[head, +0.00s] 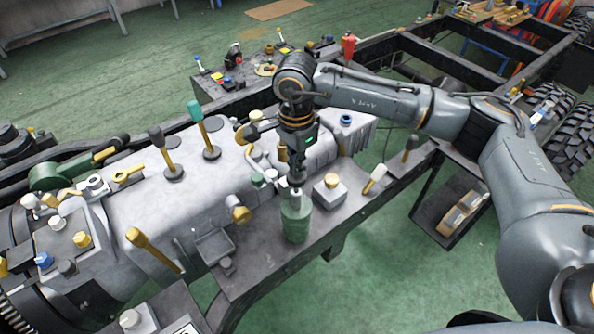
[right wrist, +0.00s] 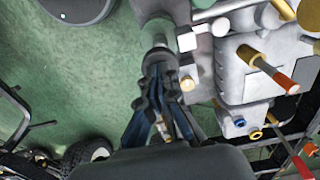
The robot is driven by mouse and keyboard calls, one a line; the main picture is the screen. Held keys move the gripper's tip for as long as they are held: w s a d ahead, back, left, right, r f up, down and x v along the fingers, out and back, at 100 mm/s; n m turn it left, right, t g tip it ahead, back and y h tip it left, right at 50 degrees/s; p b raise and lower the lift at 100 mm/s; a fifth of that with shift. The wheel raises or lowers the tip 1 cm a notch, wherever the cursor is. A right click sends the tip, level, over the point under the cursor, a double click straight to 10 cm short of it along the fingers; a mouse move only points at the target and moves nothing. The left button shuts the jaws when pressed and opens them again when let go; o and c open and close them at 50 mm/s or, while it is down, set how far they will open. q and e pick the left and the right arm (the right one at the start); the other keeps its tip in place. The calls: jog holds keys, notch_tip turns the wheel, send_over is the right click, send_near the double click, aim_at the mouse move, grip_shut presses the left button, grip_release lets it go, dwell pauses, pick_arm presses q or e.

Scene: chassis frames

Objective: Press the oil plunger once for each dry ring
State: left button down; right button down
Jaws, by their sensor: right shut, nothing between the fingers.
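A green oil can (head: 296,217) stands upright on the grey frame shelf, with a pale plunger top (head: 296,181). My right gripper (head: 297,176) points down directly over the can, shut with nothing held. Its fingertips are at or just above the plunger; I cannot tell whether they touch. A blue ring (head: 345,119) and a gold ring (right wrist: 256,135) show on the machinery, but I cannot tell which rings are dry. My left gripper is out of view.
A grey block with a yellow knob (head: 330,187) stands right of the can, and a white-tipped lever (head: 375,179) beyond it. A yellow-handled lever (head: 150,250) and a teal-topped lever (head: 203,130) rise from the housing at left.

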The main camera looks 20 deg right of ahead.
jog(key=shift+r+p, duration=0.85)
jog(key=shift+r, duration=1.7)
jog(key=shift+f, duration=0.1)
